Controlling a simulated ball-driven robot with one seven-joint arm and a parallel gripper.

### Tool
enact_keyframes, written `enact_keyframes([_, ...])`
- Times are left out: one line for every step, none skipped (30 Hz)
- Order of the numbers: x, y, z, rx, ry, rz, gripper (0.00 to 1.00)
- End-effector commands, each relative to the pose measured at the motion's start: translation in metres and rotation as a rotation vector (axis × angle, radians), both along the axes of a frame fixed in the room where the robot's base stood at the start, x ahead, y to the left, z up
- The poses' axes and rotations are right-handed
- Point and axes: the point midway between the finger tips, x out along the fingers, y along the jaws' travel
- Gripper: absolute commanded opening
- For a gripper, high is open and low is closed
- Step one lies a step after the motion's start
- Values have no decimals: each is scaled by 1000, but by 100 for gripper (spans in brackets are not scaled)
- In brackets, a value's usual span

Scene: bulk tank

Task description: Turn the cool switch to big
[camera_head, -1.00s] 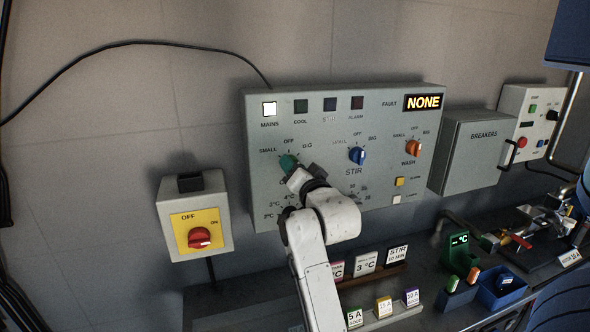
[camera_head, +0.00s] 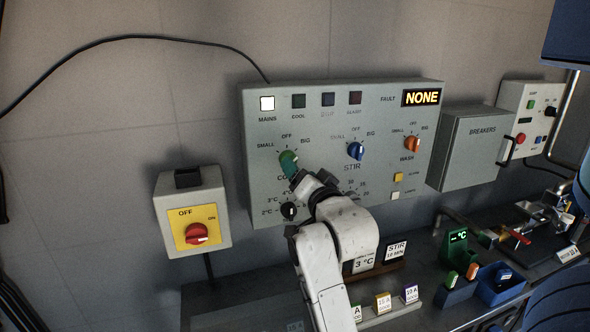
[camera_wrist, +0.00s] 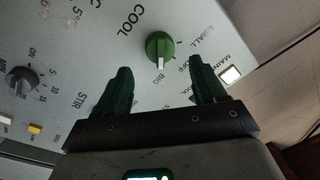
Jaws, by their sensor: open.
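The cool switch is a green knob (camera_head: 288,158) at the left of the grey control panel (camera_head: 350,97). In the wrist view the green knob (camera_wrist: 158,43) has a white pointer that points toward the BIG label, away from OFF and SMALL. My gripper (camera_head: 294,172) is at the knob's lower right in the head view. In the wrist view my gripper (camera_wrist: 160,66) is open, with one dark green finger on each side of the picture. The knob shows between and beyond the fingertips, apparently not gripped.
A blue stir knob (camera_head: 355,151) and an orange wash knob (camera_head: 412,144) sit to the right. A black knob (camera_head: 288,211) is below. The mains lamp (camera_head: 267,103) is lit and the fault display (camera_head: 421,98) reads NONE. A red-handled isolator (camera_head: 196,234) stands left.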

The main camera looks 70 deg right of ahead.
Motion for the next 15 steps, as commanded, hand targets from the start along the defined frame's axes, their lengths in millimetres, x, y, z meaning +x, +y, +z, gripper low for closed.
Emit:
enact_keyframes([-7, 8, -4, 0, 1, 2, 70])
enact_keyframes([-11, 12, -4, 0, 1, 2, 70])
enact_keyframes([-16, 17, -4, -1, 1, 1, 70])
enact_keyframes([-19, 21, -4, -1, 1, 1, 70])
enact_keyframes([-22, 24, -4, -1, 0, 1, 70])
enact_keyframes([-26, 28, -5, 0, 2, 1, 70])
enact_keyframes([-28, 31, -4, 1, 1, 1, 70])
enact_keyframes([-30, 33, -4, 0, 0, 1, 70])
enact_keyframes([-32, 35, -4, 0, 0, 1, 70])
enact_keyframes([-34, 37, -4, 0, 0, 1, 70])
enact_keyframes([-35, 38, -4, 0, 0, 1, 70])
enact_keyframes([-36, 39, -4, 0, 0, 1, 70])
enact_keyframes([-37, 40, -3, 0, 0, 0, 70])
enact_keyframes([-37, 40, -3, 0, 0, 0, 70])
enact_keyframes([-37, 40, -3, 1, -1, 0, 70])
